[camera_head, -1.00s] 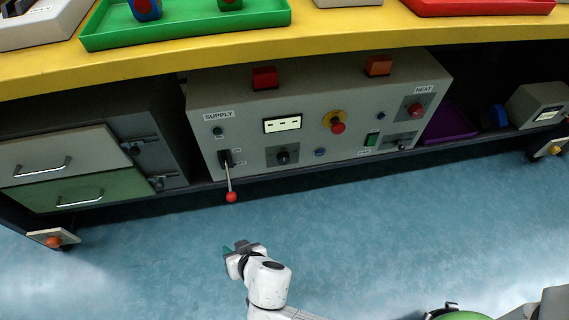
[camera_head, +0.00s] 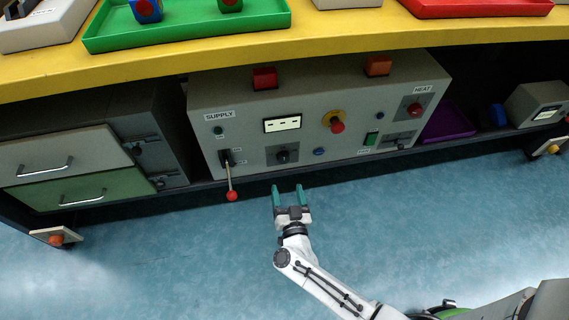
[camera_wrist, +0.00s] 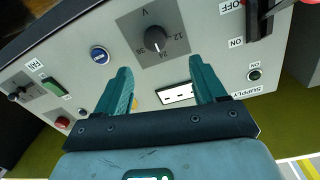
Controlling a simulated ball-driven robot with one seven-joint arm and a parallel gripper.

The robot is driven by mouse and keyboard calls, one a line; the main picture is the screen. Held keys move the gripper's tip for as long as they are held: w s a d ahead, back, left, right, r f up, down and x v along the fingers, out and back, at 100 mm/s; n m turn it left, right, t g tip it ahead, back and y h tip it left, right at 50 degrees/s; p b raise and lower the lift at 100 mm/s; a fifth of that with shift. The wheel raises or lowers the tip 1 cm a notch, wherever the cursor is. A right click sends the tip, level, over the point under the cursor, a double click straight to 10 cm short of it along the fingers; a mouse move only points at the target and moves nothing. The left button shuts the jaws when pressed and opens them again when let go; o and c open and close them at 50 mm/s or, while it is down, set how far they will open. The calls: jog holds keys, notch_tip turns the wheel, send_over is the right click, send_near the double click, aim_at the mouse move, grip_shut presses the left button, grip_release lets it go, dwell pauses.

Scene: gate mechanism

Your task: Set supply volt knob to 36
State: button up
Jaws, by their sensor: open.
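The supply volt knob (camera_head: 283,156) is a round black knob on a dark square plate, low on the grey panel, below the small display. In the wrist view, the picture is turned over and the knob (camera_wrist: 155,39) shows near the top centre, marked V, 12, 24 and what looks like 36. Its light pointer mark appears to face 24. My gripper (camera_head: 288,189) is open and empty, its teal fingers pointing at the panel from in front of and below the knob. In the wrist view the gripper (camera_wrist: 160,67) has its fingertips apart, not touching the knob.
The supply lever with a red ball (camera_head: 231,195) hangs left of the knob and sticks out from the panel. The display (camera_head: 282,124) sits above the knob. A blue button (camera_head: 319,152) is to its right. The yellow tabletop (camera_head: 330,40) overhangs the panel. The floor in front is clear.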

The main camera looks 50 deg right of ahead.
aim_at(284, 161)
jog(key=b+x, duration=0.2)
jog(key=x, duration=0.3)
jog(key=b+x, duration=0.2)
jog(key=x, duration=0.3)
jog(key=shift+d+f, duration=0.1)
jog(key=shift+d, duration=0.45)
jog(key=c, duration=1.1)
